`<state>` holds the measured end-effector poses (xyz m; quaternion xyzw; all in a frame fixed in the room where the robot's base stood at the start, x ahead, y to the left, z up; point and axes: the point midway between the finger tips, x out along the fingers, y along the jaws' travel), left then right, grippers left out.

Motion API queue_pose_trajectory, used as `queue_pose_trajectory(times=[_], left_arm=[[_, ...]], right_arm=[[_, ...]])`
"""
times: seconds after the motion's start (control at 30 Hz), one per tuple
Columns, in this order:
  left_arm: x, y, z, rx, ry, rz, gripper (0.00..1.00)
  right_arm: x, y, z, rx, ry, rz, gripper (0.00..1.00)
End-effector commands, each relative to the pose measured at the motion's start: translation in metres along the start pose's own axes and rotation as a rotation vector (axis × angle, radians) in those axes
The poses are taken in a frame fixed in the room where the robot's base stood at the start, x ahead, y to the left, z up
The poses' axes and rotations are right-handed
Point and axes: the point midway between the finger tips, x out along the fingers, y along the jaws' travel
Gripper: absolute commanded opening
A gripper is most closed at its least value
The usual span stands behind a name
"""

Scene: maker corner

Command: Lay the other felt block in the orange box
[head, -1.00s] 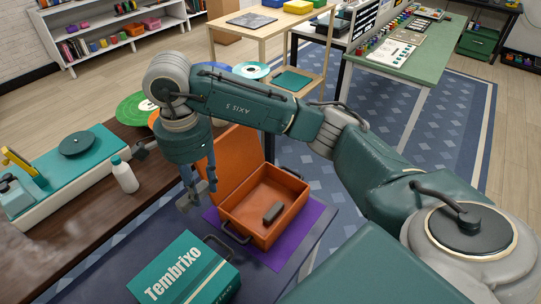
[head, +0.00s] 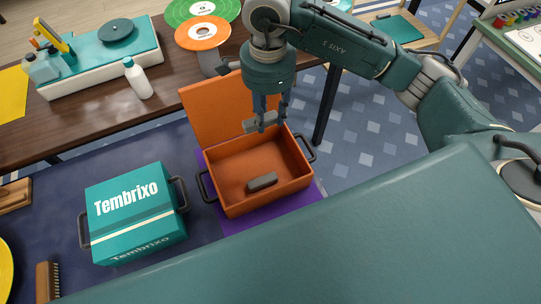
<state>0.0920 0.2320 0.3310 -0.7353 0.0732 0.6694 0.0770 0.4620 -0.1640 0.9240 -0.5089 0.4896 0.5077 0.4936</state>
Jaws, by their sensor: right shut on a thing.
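The orange box (head: 226,201) stands open, its lid (head: 212,108) raised at the back. One dark grey felt block (head: 262,181) lies on its floor, towards the front. My right gripper (head: 266,118) points down in front of the raised lid, above the box's back part. It is shut on the other felt block (head: 250,125), a grey piece partly hidden by the fingers. This block is held above the box floor, apart from the block inside. My left gripper is not in view.
The box stands on a purple mat (head: 313,196). A closed teal Tembrixo case (head: 135,230) stands to its left. A white bottle (head: 138,80) and orange and green discs (head: 203,32) are on the brown table behind. A brush (head: 46,281) lies at front left.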

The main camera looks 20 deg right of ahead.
Motion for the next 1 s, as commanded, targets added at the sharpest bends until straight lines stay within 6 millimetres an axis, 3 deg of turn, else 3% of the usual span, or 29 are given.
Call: queue_pose_trajectory(times=[0.4, 1.0], left_arm=[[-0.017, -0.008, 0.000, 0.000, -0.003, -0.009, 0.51], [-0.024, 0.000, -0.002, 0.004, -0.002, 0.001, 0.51]], right_arm=[[0.108, 0.002, -0.001, 0.001, 0.001, 0.007, 0.18], [0.175, 0.002, 0.000, -0.001, 0.000, 0.002, 0.18]])
